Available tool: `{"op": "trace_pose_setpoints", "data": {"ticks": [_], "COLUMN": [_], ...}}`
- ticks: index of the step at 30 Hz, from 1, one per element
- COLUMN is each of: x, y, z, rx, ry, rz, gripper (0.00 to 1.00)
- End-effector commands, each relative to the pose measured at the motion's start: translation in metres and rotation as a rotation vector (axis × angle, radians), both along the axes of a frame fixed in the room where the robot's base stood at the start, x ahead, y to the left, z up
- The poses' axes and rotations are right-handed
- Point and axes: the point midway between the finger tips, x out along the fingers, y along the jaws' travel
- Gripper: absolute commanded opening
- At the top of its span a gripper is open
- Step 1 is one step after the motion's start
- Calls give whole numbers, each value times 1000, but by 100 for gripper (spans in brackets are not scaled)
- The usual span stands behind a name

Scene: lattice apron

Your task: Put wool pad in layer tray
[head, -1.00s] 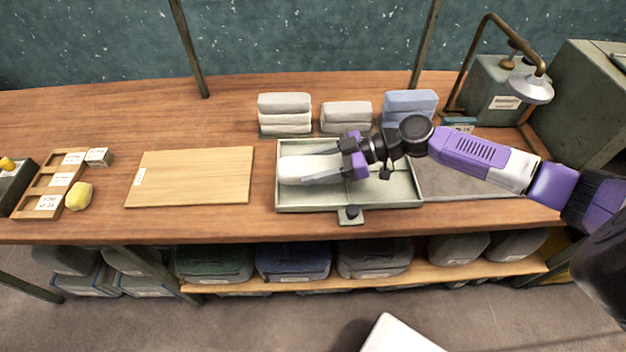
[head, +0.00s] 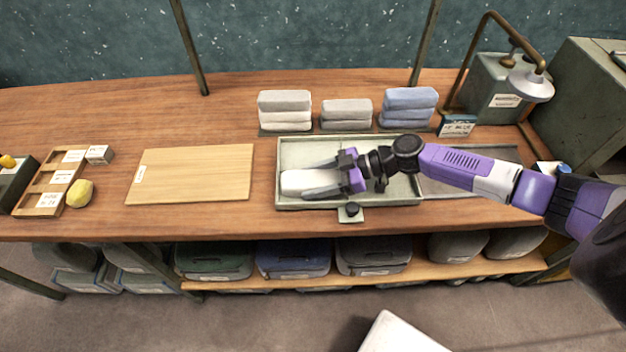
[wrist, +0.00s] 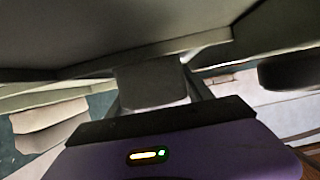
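The off-white wool pad (head: 299,182) is in the left front part of the pale grey-green layer tray (head: 413,193). My gripper (head: 316,180) reaches in from the right, with one finger along the pad's far side and one along its near side, shut on it. Whether the pad rests on the tray floor or is held just above it, I cannot tell. In the wrist view, a grey-white block, apparently the pad (wrist: 150,84), shows between the fingers.
Folded pads stand behind the tray: a grey-and-white stack (head: 285,110), a grey stack (head: 346,113) and a blue stack (head: 409,106). A bare wooden board (head: 190,174) lies left of the tray. A lamp-like brass fixture (head: 530,85) stands at right.

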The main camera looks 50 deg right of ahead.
Motion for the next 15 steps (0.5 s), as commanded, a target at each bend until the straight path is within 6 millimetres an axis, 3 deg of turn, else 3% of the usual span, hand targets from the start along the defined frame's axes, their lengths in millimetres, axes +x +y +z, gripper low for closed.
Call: {"op": "trace_pose_setpoints", "data": {"ticks": [12, 15], "x": [0, -9], "y": [0, -9], "z": [5, 5], "rx": [-1, -1], "ry": [1, -2], "rz": [0, -5], "gripper": [63, 63]}}
